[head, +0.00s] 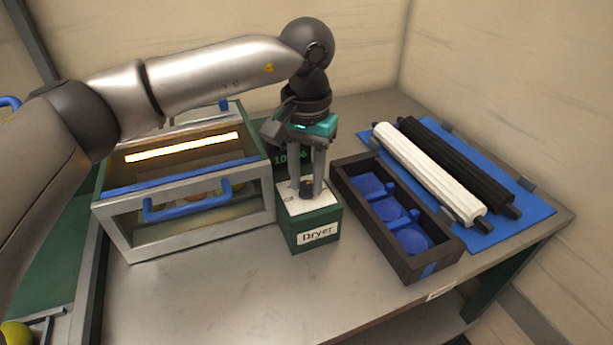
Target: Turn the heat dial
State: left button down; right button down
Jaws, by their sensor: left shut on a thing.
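The heat dial (307,189) is a small dark knob on the white top of a green box (310,226) labelled "Dryer". My left gripper (307,184) points straight down over the box, and its two fingers are shut on the dial from either side. The fingers hide part of the dial, so its pointer cannot be read. A dark display (288,158) with green digits stands behind the box, partly hidden by the gripper. My right gripper is not in view.
A glass-sided dryer chamber (118,228) with a blue handle (188,203) and a glowing bar stands left of the box. A dark tray (349,190) with blue shapes is close on the right. White and black rollers (425,170) lie on a blue mat (528,212). The front table is clear.

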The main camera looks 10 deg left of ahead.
pick_arm(q)
jog(key=c, duration=0.6)
grip_release()
jog(key=shift+o, duration=0.2)
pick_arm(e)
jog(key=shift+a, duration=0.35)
